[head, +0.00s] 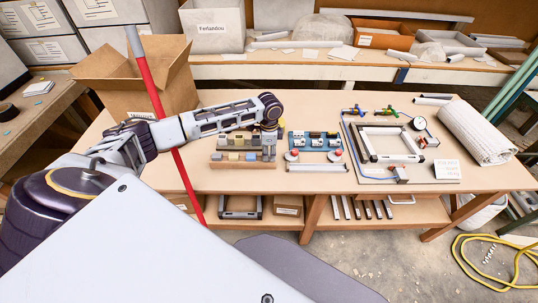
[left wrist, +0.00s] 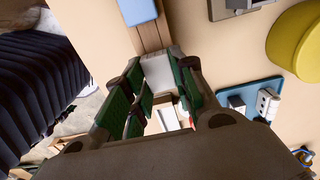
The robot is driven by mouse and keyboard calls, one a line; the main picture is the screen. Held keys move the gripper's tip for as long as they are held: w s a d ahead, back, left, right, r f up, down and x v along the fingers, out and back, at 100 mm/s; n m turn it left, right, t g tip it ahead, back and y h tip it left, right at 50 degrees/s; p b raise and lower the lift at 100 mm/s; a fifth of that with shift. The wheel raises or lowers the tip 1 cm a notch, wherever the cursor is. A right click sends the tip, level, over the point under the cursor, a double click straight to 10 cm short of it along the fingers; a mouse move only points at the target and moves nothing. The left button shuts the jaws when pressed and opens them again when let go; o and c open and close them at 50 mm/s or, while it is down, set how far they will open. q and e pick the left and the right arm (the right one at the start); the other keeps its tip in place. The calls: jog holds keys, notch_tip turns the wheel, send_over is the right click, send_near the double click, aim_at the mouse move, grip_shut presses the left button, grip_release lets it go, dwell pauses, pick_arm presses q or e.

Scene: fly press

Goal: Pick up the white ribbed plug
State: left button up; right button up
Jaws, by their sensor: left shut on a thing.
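My left gripper (head: 268,150) reaches down at the right end of the wooden racks on the bench. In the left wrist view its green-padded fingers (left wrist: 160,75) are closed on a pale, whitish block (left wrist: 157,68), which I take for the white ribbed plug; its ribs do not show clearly. The block is at the end of a brown wooden rail (left wrist: 152,35); I cannot tell whether it still touches the rail. In the head view the gripper mostly hides it. My right gripper is not in view.
A light blue block (left wrist: 139,10) sits farther along the rail. The blue board (head: 315,141) with modules and red-topped knobs lies right of the gripper. A framed fixture (head: 392,145) and a rolled mat (head: 476,132) are farther right.

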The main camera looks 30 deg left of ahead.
aim_at(269, 153)
pick_arm(q)
notch_tip(269, 153, up, 9)
dwell(0.5)
dwell(0.4)
